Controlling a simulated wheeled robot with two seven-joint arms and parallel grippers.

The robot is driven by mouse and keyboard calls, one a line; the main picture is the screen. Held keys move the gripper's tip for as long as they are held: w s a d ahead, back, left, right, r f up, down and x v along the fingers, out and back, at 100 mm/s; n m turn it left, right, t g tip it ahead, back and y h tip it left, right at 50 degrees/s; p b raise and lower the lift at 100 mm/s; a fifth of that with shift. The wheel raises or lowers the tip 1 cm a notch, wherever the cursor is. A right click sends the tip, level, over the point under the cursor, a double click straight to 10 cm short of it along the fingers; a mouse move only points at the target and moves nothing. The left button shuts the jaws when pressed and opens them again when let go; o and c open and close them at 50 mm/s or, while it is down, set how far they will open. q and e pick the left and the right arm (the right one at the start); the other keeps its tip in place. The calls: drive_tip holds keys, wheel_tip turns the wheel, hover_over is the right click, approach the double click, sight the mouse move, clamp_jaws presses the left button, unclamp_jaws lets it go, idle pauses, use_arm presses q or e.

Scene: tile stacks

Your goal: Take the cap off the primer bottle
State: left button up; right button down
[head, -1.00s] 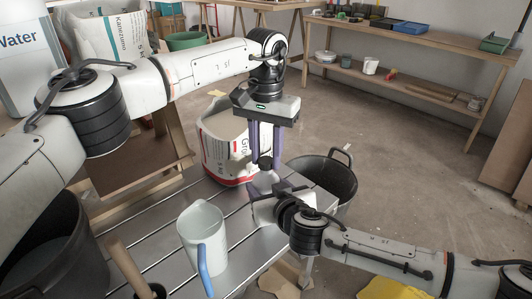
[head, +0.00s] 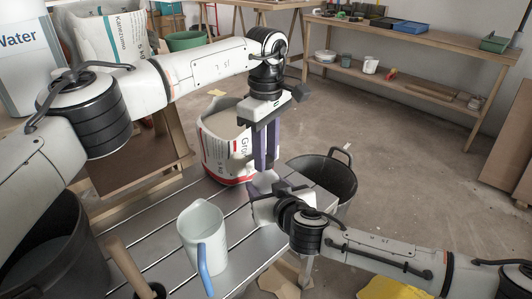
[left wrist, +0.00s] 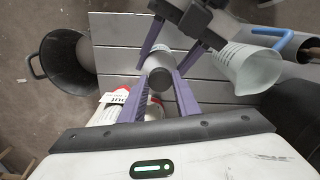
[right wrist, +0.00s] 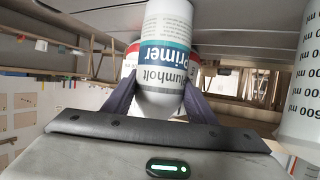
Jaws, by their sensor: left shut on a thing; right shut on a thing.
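The primer bottle (right wrist: 165,70) is white with a blue-green label. In the right wrist view it sits between the fingers of my right gripper (right wrist: 152,95), which is shut on it. Its dark grey cap (left wrist: 160,80) shows from above in the left wrist view. My left gripper (head: 265,163) points straight down over the bottle and is shut on the cap. The cap appears to sit on the bottle's top. In the head view the left fingers hide the cap, and the bottle is mostly hidden by my right gripper (head: 264,185).
A clear measuring jug (head: 203,236) with a blue handle stands on the slatted metal table (head: 165,240). A grout bag (head: 222,150) stands behind the grippers. A black bucket (head: 330,180) is on the floor beyond the table. Another dark bucket (head: 55,255) is at the left.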

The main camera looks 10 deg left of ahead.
use_arm(q)
drive_tip(key=n, duration=1)
drive_tip(key=shift+n, duration=0.4)
drive_tip(key=n, duration=0.8)
drive_tip(key=shift+n, duration=0.3)
drive_tip(key=n, duration=1.2)
drive_tip(key=shift+n, duration=0.3)
drive_tip(key=n, duration=0.6)
drive_tip(key=shift+r, duration=0.1)
